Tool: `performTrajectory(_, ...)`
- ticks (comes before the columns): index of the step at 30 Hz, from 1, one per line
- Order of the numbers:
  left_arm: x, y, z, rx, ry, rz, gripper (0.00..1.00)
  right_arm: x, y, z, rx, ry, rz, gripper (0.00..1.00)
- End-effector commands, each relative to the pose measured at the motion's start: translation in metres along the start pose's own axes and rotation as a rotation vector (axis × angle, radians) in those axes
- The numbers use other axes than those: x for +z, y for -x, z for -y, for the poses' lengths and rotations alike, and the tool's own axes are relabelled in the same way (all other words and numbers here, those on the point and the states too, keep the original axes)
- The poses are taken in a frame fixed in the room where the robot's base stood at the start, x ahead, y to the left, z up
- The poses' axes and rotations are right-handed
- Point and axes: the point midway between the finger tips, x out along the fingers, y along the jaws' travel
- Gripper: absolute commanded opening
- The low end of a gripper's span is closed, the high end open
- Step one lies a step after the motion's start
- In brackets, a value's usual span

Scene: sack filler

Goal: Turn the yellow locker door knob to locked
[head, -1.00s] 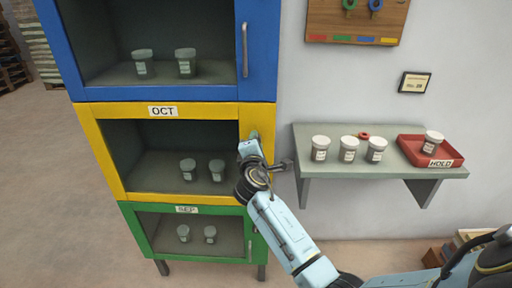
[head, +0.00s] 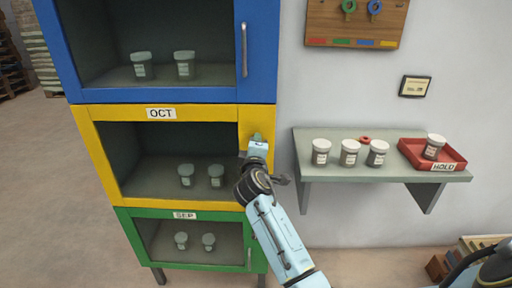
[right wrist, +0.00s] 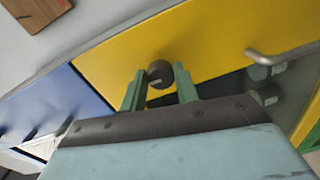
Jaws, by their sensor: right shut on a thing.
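The yellow locker (head: 98,150), labelled OCT, is the middle one of the stack. Its door is shut, and two lidded jars (head: 186,175) show behind its pane. My right gripper (head: 257,139) is at the right side of the yellow door. In the right wrist view the dark round knob (right wrist: 160,73) sits between the two green fingers of my right gripper (right wrist: 159,88), which is shut on it. In the head view the gripper hides the knob. My left gripper is not in view.
The blue locker (head: 262,40) is above and the green locker (head: 132,230) below. To the right, a wall shelf (head: 310,170) holds jars and a red HOLD tray (head: 408,153). A wooden key board (head: 330,20) hangs above. The wall between lockers and shelf is bare.

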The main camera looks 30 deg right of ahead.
Motion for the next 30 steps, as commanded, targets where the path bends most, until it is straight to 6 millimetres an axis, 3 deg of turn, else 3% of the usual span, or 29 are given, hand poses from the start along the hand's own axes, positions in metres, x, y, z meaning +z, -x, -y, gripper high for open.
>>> performTrajectory(9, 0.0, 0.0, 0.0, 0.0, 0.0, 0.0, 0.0, 0.0, 0.0, 0.0, -0.001, -0.005, 0.0, 0.08)
performTrajectory(10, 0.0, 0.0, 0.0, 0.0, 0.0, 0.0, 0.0, 0.0, 0.0, 0.0, -0.001, -0.005, 0.0, 0.32)
performTrajectory(15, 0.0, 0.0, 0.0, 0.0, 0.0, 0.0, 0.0, 0.0, 0.0, 0.0, 0.0, -0.004, 0.0, 0.52)
performTrajectory(25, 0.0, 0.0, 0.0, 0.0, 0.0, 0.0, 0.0, 0.0, 0.003, 0.0, 0.0, -0.003, -0.001, 0.52)
performTrajectory(30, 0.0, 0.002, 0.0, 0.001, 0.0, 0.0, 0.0, 0.0, 0.025, 0.0, -0.002, -0.004, -0.001, 0.52)
